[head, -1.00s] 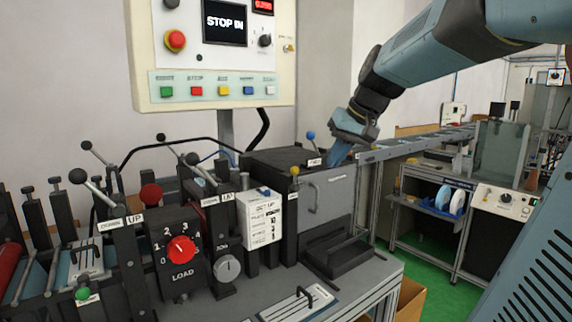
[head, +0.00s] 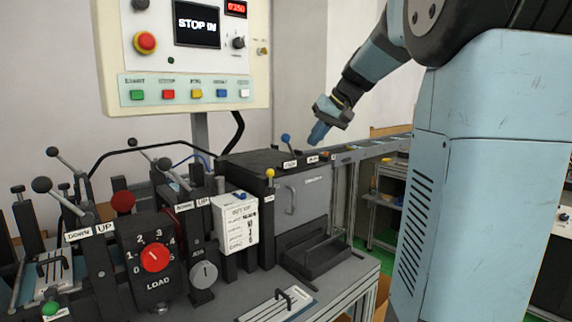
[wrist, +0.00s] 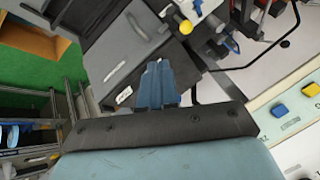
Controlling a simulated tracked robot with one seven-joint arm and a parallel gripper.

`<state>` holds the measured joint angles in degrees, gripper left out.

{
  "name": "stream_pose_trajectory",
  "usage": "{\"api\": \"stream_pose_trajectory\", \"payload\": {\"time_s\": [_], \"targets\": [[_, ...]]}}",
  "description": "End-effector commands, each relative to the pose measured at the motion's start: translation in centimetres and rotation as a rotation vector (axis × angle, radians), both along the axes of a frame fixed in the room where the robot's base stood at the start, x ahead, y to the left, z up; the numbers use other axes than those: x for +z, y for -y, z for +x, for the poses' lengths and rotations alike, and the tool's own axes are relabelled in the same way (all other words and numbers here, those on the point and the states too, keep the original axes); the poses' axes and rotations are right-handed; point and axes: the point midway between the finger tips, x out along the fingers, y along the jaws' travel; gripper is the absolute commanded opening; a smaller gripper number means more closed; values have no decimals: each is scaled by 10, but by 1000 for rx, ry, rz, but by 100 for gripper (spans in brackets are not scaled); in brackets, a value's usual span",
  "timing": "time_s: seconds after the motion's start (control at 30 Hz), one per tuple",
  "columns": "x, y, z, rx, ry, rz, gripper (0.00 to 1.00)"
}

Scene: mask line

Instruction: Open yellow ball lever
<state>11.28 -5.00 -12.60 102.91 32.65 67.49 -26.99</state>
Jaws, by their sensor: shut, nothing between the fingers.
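The yellow ball lever (head: 270,174) stands upright on a thin dark stem at the left front corner of the dark box. In the wrist view the yellow ball (wrist: 186,27) shows above and right of my fingers. My gripper (head: 318,133) is behind and to the right of the lever in the head view, apart from it, near the blue ball lever (head: 286,139) on the box top. In the wrist view my gripper (wrist: 157,68) has its blue fingers together with nothing held.
The dark box (head: 303,203) has a front handle. A white labelled box (head: 236,222) and a LOAD dial (head: 155,258) stand left of the lever. A control panel (head: 190,55) rises behind. A rail (head: 370,146) runs behind to the right.

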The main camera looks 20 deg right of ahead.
Motion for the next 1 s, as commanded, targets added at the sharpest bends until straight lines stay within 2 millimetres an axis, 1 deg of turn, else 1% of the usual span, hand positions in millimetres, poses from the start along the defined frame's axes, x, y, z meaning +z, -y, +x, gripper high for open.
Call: {"api": "stream_pose_trajectory", "payload": {"time_s": [0.13,0.27,0.7,0.8,1.0], "targets": [[-7,-3,4,1,-2,1,0],[-21,-10,11,2,-3,1,0],[-84,-37,46,2,-4,0,0],[-85,-53,49,4,-1,0,0],[-88,-70,53,2,0,0,0]]}}
